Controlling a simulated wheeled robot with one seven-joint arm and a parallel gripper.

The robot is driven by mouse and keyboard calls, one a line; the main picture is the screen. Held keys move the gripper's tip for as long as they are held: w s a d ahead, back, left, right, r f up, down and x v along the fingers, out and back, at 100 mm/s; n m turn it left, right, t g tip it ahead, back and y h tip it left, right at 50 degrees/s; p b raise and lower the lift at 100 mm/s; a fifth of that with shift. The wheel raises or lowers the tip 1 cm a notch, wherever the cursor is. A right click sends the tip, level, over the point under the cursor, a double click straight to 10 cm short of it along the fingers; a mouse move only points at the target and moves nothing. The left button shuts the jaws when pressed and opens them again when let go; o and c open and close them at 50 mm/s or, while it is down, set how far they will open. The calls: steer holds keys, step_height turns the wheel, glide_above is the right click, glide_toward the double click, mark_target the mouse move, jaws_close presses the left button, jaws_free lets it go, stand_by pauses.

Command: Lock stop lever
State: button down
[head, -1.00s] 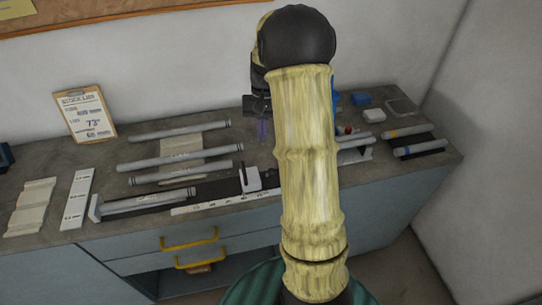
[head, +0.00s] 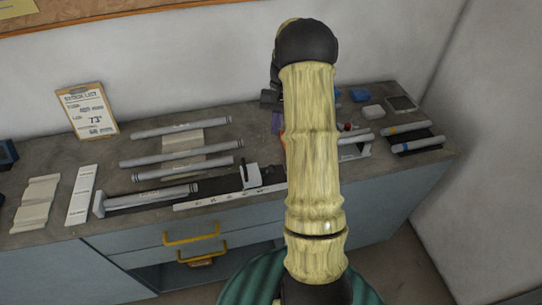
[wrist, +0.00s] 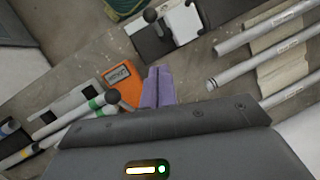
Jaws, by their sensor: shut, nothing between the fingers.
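The stop (head: 252,176) is a white block with an upright dark lever (head: 244,173), at the right end of the dark jig rail. In the wrist view, the white stop block (wrist: 178,27) is near the top, with a round black lever knob (wrist: 150,15). My gripper (wrist: 157,84) has purple fingers, closed together and empty, pointing toward the block with a gap of bench between in the picture. In the head view, the gripper (head: 277,122) is behind the stop, partly hidden by my arm. I cannot tell the lever's lock state.
A grey tube (head: 152,196) lies in the jig, and several more lie behind it. An orange device with a display (wrist: 122,74) is beside my fingers. Banded tubes (head: 407,128) lie on the right. A clipboard (head: 88,112) stands at the back left.

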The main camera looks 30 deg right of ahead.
steer(key=shift+s+a+f+p, duration=0.55)
steer(key=shift+s+a+f, duration=0.2)
steer(key=shift+f, duration=0.6)
steer(key=shift+s+a+f+p, duration=0.6)
steer(key=shift+s+f, duration=0.15)
steer(key=shift+f, duration=0.6)
steer(key=shift+s+a+f+p, duration=0.55)
steer(key=shift+s+a+f, duration=0.2)
steer(key=shift+f, duration=0.6)
steer(key=shift+d+b, duration=0.15)
steer(key=shift+b, duration=0.15)
